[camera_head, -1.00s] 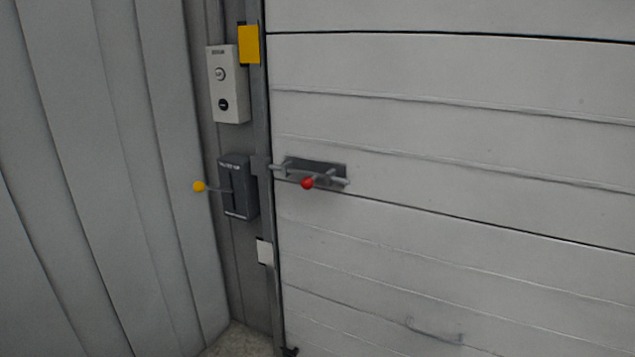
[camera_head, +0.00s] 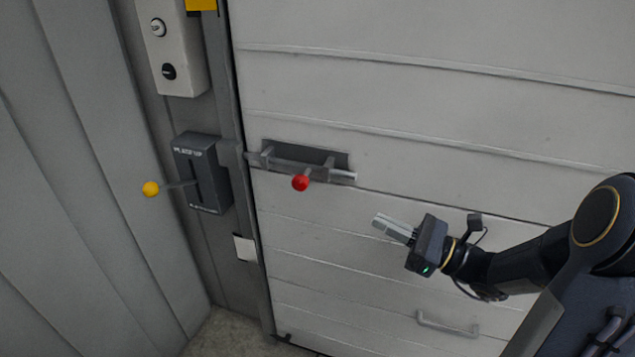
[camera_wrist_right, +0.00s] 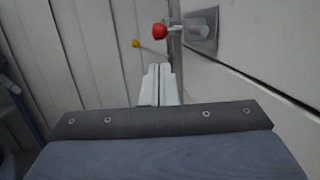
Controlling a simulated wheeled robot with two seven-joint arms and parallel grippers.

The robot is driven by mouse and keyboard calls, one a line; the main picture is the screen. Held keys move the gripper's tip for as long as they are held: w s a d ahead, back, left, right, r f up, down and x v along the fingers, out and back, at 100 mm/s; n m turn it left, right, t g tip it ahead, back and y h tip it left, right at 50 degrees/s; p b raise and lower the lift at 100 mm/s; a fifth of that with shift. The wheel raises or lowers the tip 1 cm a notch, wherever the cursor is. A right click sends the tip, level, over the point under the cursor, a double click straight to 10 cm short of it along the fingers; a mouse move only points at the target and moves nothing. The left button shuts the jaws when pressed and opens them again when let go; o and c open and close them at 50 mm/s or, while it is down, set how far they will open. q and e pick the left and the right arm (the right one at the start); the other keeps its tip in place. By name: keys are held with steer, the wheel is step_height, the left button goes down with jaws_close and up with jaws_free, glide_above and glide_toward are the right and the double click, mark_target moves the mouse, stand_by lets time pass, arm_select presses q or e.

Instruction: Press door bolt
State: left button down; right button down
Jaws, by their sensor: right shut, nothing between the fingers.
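The door bolt (camera_head: 338,175) is a grey metal rod on a dark plate, mounted on the white panelled door, with a red knob (camera_head: 300,183) sticking out from it. In the right wrist view the red knob (camera_wrist_right: 159,31) shows at the top, ahead of the fingers. My right gripper (camera_head: 376,222) is shut and empty, in front of the door, to the right of and below the bolt, apart from it. Its fingers (camera_wrist_right: 157,84) point toward the bolt side in the right wrist view. My left gripper is not in view.
A dark lever box (camera_head: 203,172) with a yellow-knobbed lever (camera_head: 151,189) is on the frame left of the door. Above it is a pale button box (camera_head: 172,48). A door handle (camera_head: 447,326) sits low on the door. A grey ribbed wall (camera_head: 70,180) stands at left.

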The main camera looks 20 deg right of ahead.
steer(key=shift+s, duration=0.1)
glide_toward(298, 188)
steer(key=w+a, duration=0.2)
steer(key=w, duration=0.1)
steer(key=w+a+r, duration=0.1)
steer(key=shift+w+r+p, duration=0.1)
steer(key=shift+w+p, duration=0.2)
steer(key=shift+w, duration=0.05)
steer(key=shift+a, duration=0.15)
steer(key=x, duration=0.2)
steer(key=b+x, duration=0.1)
steer(key=shift+w+a+f, duration=0.15)
steer(key=shift+a+f, duration=0.2)
steer(key=shift+a, duration=0.15)
steer(key=shift+w+a, duration=0.2)
steer(key=shift+a, duration=0.15)
steer(key=shift+r, duration=0.15)
